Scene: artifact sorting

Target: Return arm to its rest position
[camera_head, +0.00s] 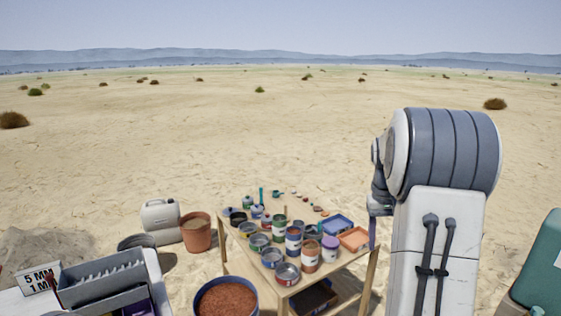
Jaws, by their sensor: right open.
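My right arm (440,220) stands upright at the right, its large grey and white joint raised above the table's right side. My right gripper (376,207) shows only in part, small and half hidden behind the arm, near the table's right edge. It is open and no object shows in it. My left gripper is out of view. The wooden table (262,265) holds several open cans, a blue tray (337,224), an orange tray (354,239) and small pieces at its far end.
A bucket of red-brown grains (226,301) stands before the table. A white jerrycan (161,216) and a terracotta pot (196,234) stand left of it. A grey divided tray (100,280) is at lower left, a teal case (541,265) at lower right. Open sand lies beyond.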

